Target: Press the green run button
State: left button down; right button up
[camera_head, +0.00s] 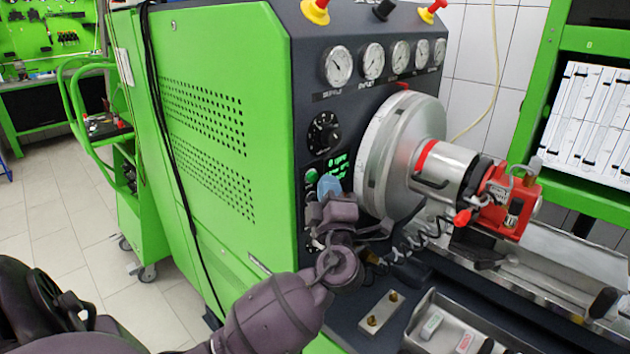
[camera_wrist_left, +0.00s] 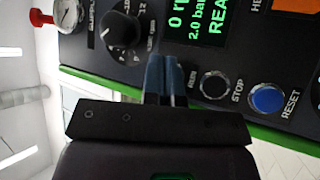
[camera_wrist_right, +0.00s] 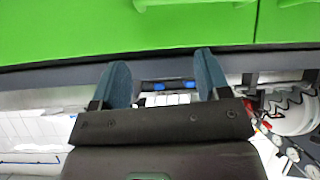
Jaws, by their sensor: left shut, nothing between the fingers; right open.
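The green run button (camera_head: 311,175) shows on the dark control panel (camera_head: 300,75) in the head view, left of the green-lit display (camera_head: 338,165). My left gripper (camera_head: 328,184) is shut and empty. Its bluish fingertips are just right of the button in that view. In the left wrist view the shut fingers (camera_wrist_left: 163,65) point at the panel and cover the spot beside the "RUN" label, so the button is hidden there. I cannot tell whether they touch it. My right gripper (camera_wrist_right: 163,82) is open and empty in the right wrist view, facing a green panel (camera_wrist_right: 190,22).
A dark stop button (camera_wrist_left: 214,84) and a blue reset button (camera_wrist_left: 267,99) are near my left fingers. A black knob (camera_head: 323,133) and several gauges (camera_head: 372,61) are above. A large metal disc (camera_head: 375,150) with a pump (camera_head: 450,172) stands close on the right.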

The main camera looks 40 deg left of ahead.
pick_arm(q)
jog(key=shift+a, duration=0.2)
pick_arm(e)
jog(key=shift+s+f, duration=0.1)
jog(key=shift+f, duration=0.45)
